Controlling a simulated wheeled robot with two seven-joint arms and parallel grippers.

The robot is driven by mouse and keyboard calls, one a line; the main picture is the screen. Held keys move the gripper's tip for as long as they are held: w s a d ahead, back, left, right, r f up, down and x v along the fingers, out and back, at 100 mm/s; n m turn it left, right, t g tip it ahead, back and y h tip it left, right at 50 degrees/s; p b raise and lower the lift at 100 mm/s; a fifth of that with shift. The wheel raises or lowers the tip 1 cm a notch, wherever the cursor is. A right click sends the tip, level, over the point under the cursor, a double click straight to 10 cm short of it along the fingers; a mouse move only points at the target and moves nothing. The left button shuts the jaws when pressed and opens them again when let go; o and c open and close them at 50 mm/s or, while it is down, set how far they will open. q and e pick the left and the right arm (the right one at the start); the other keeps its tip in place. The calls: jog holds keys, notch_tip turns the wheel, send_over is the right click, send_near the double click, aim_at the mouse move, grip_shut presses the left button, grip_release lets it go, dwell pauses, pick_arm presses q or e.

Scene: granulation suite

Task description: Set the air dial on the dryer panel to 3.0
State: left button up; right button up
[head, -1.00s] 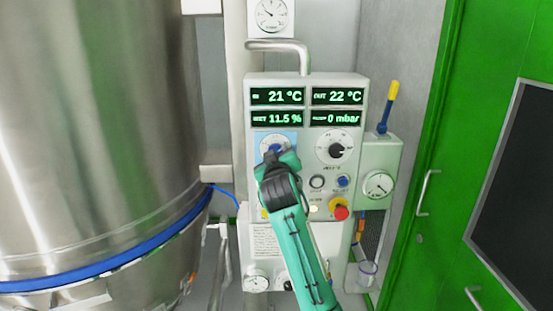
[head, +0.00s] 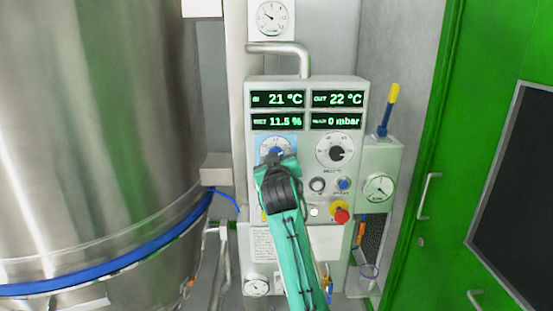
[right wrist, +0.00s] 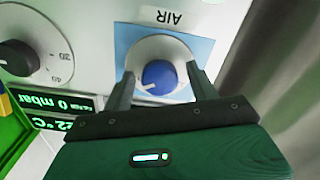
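The air dial (head: 276,146) is a blue knob on a white round scale with a light-blue backing, at the left of the dryer panel (head: 306,82). In the right wrist view the blue knob (right wrist: 160,75) sits below an upside-down "AIR" label (right wrist: 161,16). My right gripper (right wrist: 160,88) is open, with one finger on each side of the knob and visible gaps between. In the head view my right gripper (head: 277,161) covers the dial's lower part. The dial's setting is not readable. My left gripper is not in view.
A second dial, black (head: 336,152), is right of the air dial. Below it are small buttons and a red emergency knob (head: 341,215). Readouts show 21 °C, 22 °C, 11.5 % and 0 mbar. A steel vessel (head: 95,130) stands left; a green door (head: 450,130) is right.

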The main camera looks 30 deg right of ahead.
jog(key=shift+s+a, duration=0.1)
jog(key=b+v, duration=0.3)
jog(key=v, duration=1)
jog(key=shift+s+a+b, duration=0.2)
jog(key=shift+b, duration=0.1)
